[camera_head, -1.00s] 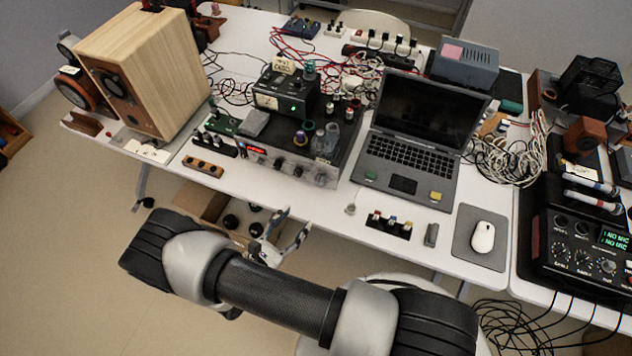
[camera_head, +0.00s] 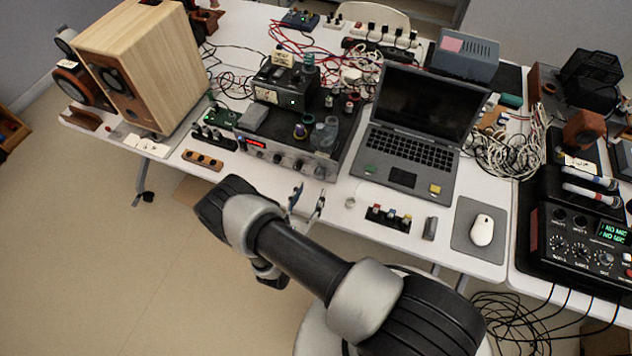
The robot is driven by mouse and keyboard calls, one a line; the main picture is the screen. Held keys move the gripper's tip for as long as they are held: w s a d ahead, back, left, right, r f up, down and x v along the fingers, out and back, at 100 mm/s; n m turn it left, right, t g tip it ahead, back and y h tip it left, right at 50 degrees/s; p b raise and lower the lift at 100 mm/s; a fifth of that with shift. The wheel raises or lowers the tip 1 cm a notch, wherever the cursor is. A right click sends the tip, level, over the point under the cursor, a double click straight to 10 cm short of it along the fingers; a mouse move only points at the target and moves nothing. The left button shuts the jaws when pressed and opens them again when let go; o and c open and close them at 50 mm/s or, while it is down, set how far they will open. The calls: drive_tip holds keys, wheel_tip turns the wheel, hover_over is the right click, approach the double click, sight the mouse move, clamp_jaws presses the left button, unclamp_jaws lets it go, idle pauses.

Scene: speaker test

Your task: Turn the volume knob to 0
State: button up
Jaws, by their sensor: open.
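The amplifier (camera_head: 337,165) is a dark box in the middle of the table, with a silver front panel, a small red display (camera_head: 253,143) at its left and a row of round knobs (camera_head: 288,161). Which knob is the volume knob is too small to read. My gripper (camera_head: 308,194) is open and empty. It is at the table's front edge, just in front of the right part of the amplifier's panel. It appears apart from the knobs. My arm hides part of the table's front edge and the floor below.
A wooden speaker (camera_head: 150,70) stands at the left. A laptop (camera_head: 415,150) is right of the amplifier, with a mouse (camera_head: 482,230) on a pad. A mixer (camera_head: 580,240) is at far right. Small parts and cables crowd the table. A meter box (camera_head: 272,97) sits behind the amplifier's front.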

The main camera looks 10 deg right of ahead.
sight(318, 177)
drive_tip(key=x, duration=0.5)
drive_tip(key=shift+w+d, duration=0.15)
drive_tip(key=shift+w, duration=0.05)
drive_tip(key=shift+c, duration=0.5)
drive_tip(key=c, duration=1)
drive_tip(key=shift+b, duration=0.4)
